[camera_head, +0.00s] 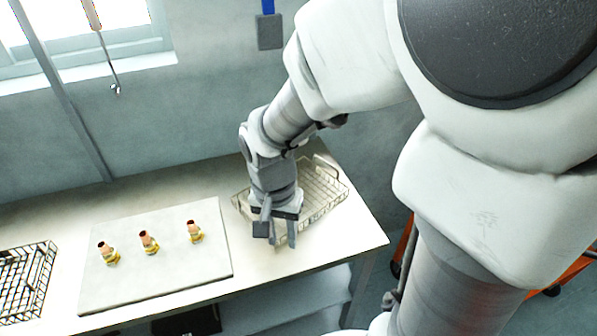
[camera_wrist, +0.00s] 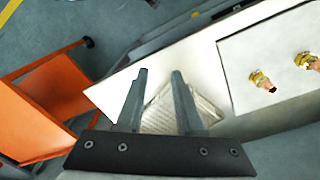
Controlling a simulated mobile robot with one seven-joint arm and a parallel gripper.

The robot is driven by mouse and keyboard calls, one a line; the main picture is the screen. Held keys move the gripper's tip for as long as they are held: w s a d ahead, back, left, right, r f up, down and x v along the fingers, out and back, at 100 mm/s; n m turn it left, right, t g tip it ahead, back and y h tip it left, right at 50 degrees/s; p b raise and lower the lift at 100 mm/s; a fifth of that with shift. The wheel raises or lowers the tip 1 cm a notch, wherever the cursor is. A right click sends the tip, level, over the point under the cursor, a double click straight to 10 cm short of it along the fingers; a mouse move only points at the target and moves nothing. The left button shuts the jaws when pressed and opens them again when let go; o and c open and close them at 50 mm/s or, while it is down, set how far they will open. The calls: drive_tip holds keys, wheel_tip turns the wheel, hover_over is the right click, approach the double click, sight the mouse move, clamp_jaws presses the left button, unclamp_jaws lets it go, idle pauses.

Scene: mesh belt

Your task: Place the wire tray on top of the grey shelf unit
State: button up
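A pale wire tray (camera_head: 325,192) lies at the right end of the light worktop, partly hidden by my gripper (camera_head: 277,236). It also shows in the wrist view (camera_wrist: 205,108), behind and between the fingers. My gripper (camera_wrist: 160,74) points down at the tray's near left side; its two fingers are apart with nothing visibly clamped. I cannot tell whether a finger touches the tray. A second, dark wire tray (camera_head: 22,283) lies at the left edge of the head view. I cannot make out a grey shelf unit in either view.
A pale board (camera_head: 165,275) with several brass fittings (camera_head: 149,241) lies left of my gripper. The worktop (camera_head: 345,238) has a lower shelf beneath. An orange frame (camera_wrist: 60,95) stands on the floor beyond the worktop's end. A window and wall are behind.

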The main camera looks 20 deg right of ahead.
drive_tip(key=s+d+r+n+t, duration=0.1)
drive_tip(key=s+r+n+t, duration=0.1)
drive_tip(key=r, duration=0.5)
drive_tip(key=s+d+r+n+t, duration=0.2)
drive_tip(key=s+r+n+t, duration=0.1)
drive_tip(key=r, duration=0.5)
drive_tip(key=shift+s+d+n+y, duration=0.3)
drive_tip(key=shift+s+n, duration=0.5)
drive_tip(key=shift+s, duration=0.15)
